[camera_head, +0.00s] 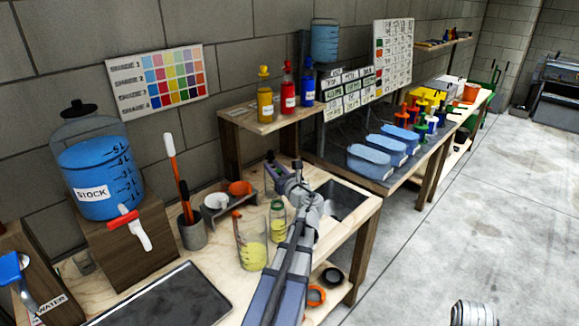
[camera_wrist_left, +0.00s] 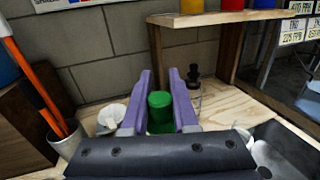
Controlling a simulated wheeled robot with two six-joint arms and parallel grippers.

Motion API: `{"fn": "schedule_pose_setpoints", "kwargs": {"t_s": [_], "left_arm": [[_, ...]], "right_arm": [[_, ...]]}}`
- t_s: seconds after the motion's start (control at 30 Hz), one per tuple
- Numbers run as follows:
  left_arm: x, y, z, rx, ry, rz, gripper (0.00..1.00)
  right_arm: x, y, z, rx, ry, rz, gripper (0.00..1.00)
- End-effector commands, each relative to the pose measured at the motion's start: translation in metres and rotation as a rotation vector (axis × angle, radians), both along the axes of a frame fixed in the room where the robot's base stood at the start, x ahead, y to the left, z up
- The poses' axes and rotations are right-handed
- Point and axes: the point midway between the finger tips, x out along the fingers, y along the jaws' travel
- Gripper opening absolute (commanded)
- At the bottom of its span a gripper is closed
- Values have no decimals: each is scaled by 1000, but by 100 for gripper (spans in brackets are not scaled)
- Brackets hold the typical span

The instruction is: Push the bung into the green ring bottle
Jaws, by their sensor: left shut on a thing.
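A clear bottle (camera_head: 277,222) with a green ring at its neck and yellow liquid in it stands on the wooden bench, beside my left arm. My left gripper (camera_head: 276,170) is beyond it, over the back of the bench. In the left wrist view, the two purple fingers of my left gripper (camera_wrist_left: 164,98) are shut on a green cylinder (camera_wrist_left: 160,104); I cannot tell whether this is the bung. A black stopper-like piece (camera_wrist_left: 193,74) shows just right of the fingers, above a clear glass vessel (camera_wrist_left: 196,98).
A beaker (camera_head: 252,245) of yellow liquid stands close left of the bottle. White (camera_head: 215,201) and orange (camera_head: 240,188) cups are behind it. A sink (camera_head: 343,200) is to the right. A shelf (camera_head: 270,112) with coloured bottles stands behind. A dark tray (camera_head: 165,300) lies in front.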

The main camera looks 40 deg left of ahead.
Motion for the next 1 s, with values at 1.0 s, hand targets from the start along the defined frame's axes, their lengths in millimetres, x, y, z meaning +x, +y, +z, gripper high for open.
{"fn": "schedule_pose_setpoints", "kwargs": {"t_s": [1.0], "left_arm": [[-5, 3, -43, 0, 0, 15, 0]], "right_arm": [[0, 0, -43, 0, 0, 0, 36]]}}
